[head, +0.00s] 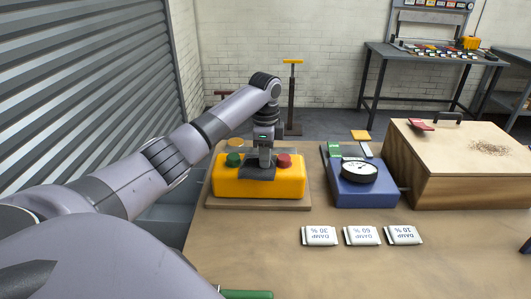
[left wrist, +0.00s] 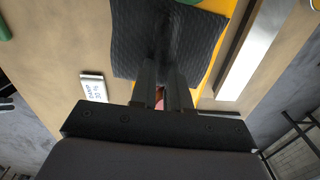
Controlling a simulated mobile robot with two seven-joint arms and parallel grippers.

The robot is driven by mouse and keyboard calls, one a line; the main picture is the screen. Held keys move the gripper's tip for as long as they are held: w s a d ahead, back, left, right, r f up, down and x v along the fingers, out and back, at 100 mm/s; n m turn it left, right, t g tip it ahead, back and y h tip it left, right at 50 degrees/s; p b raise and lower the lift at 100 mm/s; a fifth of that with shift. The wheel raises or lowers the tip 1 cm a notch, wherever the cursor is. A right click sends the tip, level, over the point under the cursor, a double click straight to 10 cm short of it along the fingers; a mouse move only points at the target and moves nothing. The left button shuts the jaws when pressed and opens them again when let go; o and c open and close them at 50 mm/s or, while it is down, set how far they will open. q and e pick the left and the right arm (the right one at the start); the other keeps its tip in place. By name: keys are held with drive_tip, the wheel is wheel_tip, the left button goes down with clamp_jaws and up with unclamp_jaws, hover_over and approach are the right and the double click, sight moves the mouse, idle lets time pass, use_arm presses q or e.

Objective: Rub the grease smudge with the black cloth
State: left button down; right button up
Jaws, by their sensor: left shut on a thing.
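My left gripper (head: 263,163) points down over the yellow box (head: 228,188) and is shut on the black cloth (head: 256,174). In the left wrist view the fingertips (left wrist: 166,88) pinch the cloth (left wrist: 135,40), which spreads out flat beyond them over part of the yellow box (left wrist: 205,83). I cannot tell whether the cloth touches the box top. A dark speckled smudge (head: 488,148) lies on top of the wooden box at the right, well away from the cloth. Anything under the cloth is hidden. My right gripper does not show.
The yellow box has a green knob (head: 234,159) and a red knob (head: 284,160). A blue gauge unit (head: 362,190) stands between it and the wooden box (head: 470,190). Several white damp cards (head: 362,236) lie in front. The front table is mostly clear.

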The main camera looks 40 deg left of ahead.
use_arm(q)
drive_tip(key=shift+s+d+f, duration=0.15)
drive_tip(key=shift+s+d, duration=0.3)
drive_tip(key=shift+s, duration=0.1)
drive_tip(key=shift+w+a, duration=0.95)
drive_tip(key=shift+w, duration=0.15)
drive_tip(key=shift+s+d, duration=0.95)
drive_tip(key=shift+s, duration=0.15)
drive_tip(key=shift+w+a, duration=0.95)
drive_tip(key=shift+w, duration=0.15)
wheel_tip(320, 180, up, 7)
drive_tip(key=shift+d, duration=0.1)
